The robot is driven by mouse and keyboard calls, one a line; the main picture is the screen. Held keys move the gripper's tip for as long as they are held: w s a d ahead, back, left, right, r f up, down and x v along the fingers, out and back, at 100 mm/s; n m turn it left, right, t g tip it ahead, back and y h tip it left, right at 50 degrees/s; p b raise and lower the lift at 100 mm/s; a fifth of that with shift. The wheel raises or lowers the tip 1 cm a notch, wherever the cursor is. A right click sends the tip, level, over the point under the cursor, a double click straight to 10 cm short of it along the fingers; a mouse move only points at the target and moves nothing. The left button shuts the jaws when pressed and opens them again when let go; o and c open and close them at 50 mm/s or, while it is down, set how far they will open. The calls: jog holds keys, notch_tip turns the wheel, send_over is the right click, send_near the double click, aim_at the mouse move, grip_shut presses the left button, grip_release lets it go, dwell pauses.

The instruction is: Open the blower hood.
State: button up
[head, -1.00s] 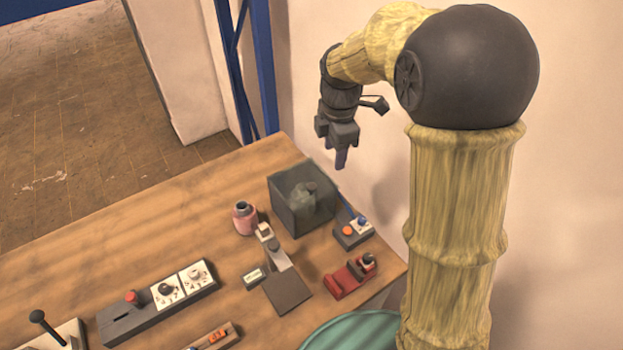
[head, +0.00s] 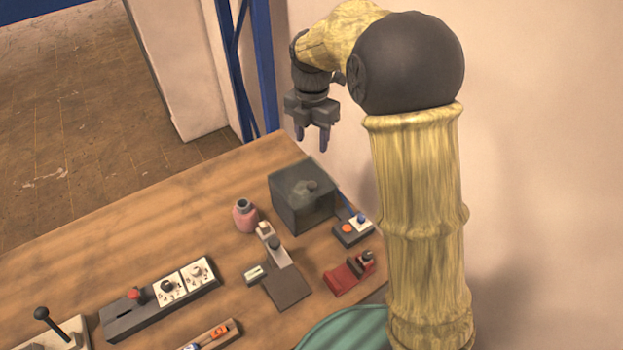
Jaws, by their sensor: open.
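A dark, see-through box (head: 288,205) stands near the back right corner of the wooden table; it looks like the blower hood, though I cannot be certain. A small rounded dark shape (head: 312,187) shows at its top; I cannot tell whether it is on the box or inside. My gripper (head: 312,137) hangs in the air above and behind the box, fingers pointing down. It is open and empty, apart from the box.
A pink jar (head: 245,217) stands left of the box. A small switch unit (head: 352,231) with orange and blue knobs is at its right. A grey stand (head: 286,287) and a red device (head: 343,280) are in front. A control panel (head: 160,300) lies front left. The table's back left is clear.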

aim_at(312, 184)
notch_tip(312, 184, down, 16)
jog(key=p, duration=0.3)
jog(key=shift+w+r, duration=0.1)
jog(key=shift+r, duration=0.1)
grip_shut()
